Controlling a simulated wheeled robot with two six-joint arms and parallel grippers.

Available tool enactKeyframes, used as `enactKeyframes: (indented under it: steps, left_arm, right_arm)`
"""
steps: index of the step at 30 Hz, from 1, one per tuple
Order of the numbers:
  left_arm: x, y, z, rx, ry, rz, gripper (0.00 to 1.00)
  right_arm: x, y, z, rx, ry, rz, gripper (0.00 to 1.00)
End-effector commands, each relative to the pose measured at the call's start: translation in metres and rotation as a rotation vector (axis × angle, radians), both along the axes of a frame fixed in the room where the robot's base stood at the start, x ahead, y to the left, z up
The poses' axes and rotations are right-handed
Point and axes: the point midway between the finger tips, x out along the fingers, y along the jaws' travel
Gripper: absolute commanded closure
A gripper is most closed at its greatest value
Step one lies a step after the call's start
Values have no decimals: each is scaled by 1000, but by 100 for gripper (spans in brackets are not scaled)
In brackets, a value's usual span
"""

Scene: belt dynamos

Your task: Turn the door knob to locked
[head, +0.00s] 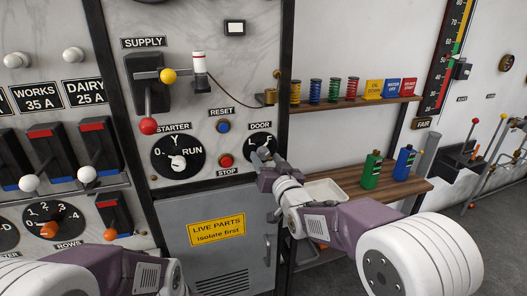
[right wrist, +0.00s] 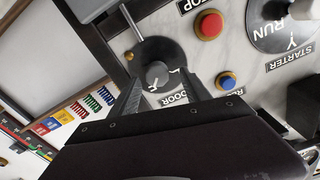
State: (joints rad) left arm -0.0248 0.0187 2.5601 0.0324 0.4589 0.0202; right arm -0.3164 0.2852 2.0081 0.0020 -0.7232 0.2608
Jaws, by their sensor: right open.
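The door knob (head: 257,152) is a small round knob on a dark dial under the DOOR label, on the marble panel. In the head view my gripper partly covers it. In the right wrist view the grey door knob (right wrist: 157,73) shows between my fingers, with a white mark near its lower edge. I cannot tell which letter the knob points to. My right gripper (head: 269,161) is open, its fingers on either side of the knob; in the right wrist view the gripper (right wrist: 160,78) holds nothing. I cannot tell whether the fingers touch the knob. My left gripper is out of view.
The red STOP button (head: 226,160) and blue RESET button (head: 223,127) sit close left of the knob. The STARTER dial (head: 178,158) is further left. A grey cabinet door (head: 220,261) with a LIVE PARTS sign is below. Shelves (head: 370,104) with springs and bottles stand right.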

Motion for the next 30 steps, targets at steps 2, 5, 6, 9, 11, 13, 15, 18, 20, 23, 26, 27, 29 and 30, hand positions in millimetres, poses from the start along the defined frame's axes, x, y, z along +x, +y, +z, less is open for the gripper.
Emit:
enactKeyframes:
  steps: [2,5,6,9,11,13,15,18,20,23,26,27,29,30]
  left_arm:
    - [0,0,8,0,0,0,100]
    - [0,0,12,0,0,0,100]
    - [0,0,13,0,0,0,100]
    - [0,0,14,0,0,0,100]
    - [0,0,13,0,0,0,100]
    - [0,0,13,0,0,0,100]
    - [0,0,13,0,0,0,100]
    - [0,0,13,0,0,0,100]
    - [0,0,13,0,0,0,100]
    - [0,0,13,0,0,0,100]
    - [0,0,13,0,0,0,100]
    - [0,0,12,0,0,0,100]
    - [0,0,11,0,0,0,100]
    - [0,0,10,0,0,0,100]
  right_arm:
    - [15,5,2,-1,2,0,45]
    - [29,9,2,-1,2,0,45]
    - [32,10,1,0,1,-1,45]
    - [38,12,1,0,0,-1,45]
    - [39,12,0,0,0,-1,45]
    - [39,12,0,0,0,-1,45]
    - [38,12,0,0,0,-1,45]
    - [38,12,0,0,0,-1,64]
    - [38,12,0,0,0,-1,81]
    - [38,12,0,0,0,-1,100]
    - [38,12,0,-2,0,-1,100]
    - [38,12,0,-5,-1,-1,100]
    - [38,12,-1,-13,-4,-1,100]
    - [38,12,-1,-22,-7,-1,100]
